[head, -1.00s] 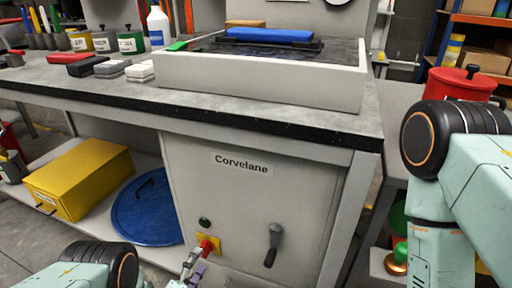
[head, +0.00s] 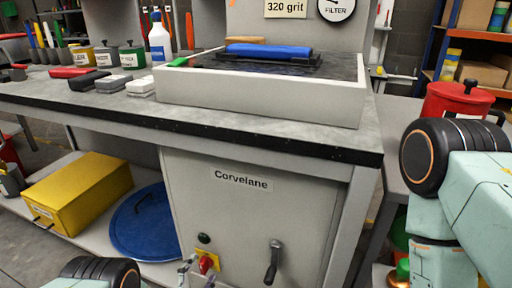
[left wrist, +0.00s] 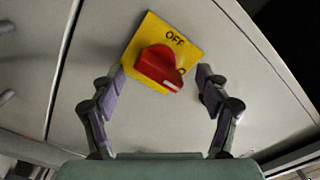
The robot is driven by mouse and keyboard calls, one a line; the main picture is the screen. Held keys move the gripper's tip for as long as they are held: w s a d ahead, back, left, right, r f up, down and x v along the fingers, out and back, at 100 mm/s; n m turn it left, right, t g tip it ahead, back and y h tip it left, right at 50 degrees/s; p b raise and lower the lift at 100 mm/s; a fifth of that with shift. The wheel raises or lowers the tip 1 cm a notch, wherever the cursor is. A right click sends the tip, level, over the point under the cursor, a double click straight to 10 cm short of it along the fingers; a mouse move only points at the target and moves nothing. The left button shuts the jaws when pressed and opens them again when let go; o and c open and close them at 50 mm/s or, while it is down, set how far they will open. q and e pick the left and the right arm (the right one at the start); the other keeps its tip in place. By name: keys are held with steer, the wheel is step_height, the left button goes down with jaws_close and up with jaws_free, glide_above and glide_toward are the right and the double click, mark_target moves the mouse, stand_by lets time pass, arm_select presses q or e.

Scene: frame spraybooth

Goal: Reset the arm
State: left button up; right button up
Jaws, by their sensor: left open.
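A red rotary switch knob (left wrist: 160,68) sits on a yellow plate (left wrist: 150,30) marked OFF, on the grey cabinet front. Its white mark points to the lower right, beside a partly hidden letter. In the head view the knob (head: 206,262) shows low on the cabinet labelled Corvelane. My left gripper (left wrist: 161,77) is open, its two fingers on either side of the knob with gaps showing; no contact is visible. In the head view my left gripper (head: 196,276) is at the bottom edge, mostly cut off. My right gripper is out of view; only that arm shows at right.
A black-handled lever (head: 273,262) and a dark green button (head: 204,239) are on the same cabinet front. A yellow box (head: 80,190) and a blue round lid (head: 146,225) lie on the lower shelf at left. The workbench (head: 250,137) overhangs above.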

arm_select(q)
steer(key=n, duration=0.5)
steer(key=shift+a+n, duration=0.1)
steer(key=shift+n, duration=0.2)
steer(key=n, duration=0.4)
steer(key=shift+w+a+n, duration=0.1)
steer(key=shift+n, duration=0.3)
